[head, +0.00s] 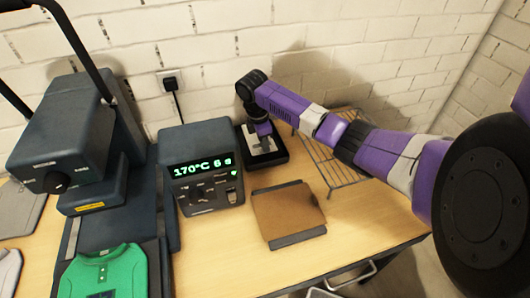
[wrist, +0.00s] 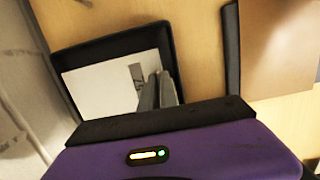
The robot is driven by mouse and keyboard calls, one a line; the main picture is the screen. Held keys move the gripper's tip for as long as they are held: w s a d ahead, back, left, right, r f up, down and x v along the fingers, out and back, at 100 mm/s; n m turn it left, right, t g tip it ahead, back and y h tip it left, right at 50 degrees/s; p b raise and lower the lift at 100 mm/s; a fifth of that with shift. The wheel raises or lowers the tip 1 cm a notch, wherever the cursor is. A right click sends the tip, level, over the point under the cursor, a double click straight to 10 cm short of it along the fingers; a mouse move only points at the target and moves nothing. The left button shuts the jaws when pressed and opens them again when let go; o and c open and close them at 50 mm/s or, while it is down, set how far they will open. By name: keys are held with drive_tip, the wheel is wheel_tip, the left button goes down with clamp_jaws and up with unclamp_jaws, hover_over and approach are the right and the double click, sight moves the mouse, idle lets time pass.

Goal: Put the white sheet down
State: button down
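The white sheet (wrist: 98,90) lies within the rim of a black tray (wrist: 110,48) in the wrist view, with a small grey patch on it beside my fingers. The sheet (head: 267,146) and tray (head: 281,159) also show in the head view, partly covered by my gripper (head: 263,137). My gripper (wrist: 160,80) points down at the sheet, its two grey fingers close together at the sheet's right part. The fingers look shut on the sheet; the exact contact is hard to see. Whether the sheet rests fully on the tray floor cannot be told.
A brown board with dark end strips (head: 287,212) lies in front of the tray. A wire rack (head: 335,160) stands to the right. A control box (head: 200,165) reading 170°C and a heat press (head: 75,140) with a green shirt (head: 105,272) are at left.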

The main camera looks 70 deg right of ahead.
drive_tip(key=shift+f, duration=2.15)
drive_tip(key=shift+f, duration=0.15)
drive_tip(key=c, duration=1.6)
unclamp_jaws()
drive_tip(key=r, duration=0.4)
drive_tip(key=w+r+b, duration=0.1)
drive_tip(key=r, duration=0.3)
drive_tip(key=a+r, duration=0.1)
drive_tip(key=r, duration=0.3)
drive_tip(key=shift+w+a+r, duration=0.1)
drive_tip(key=shift+w+r, duration=0.05)
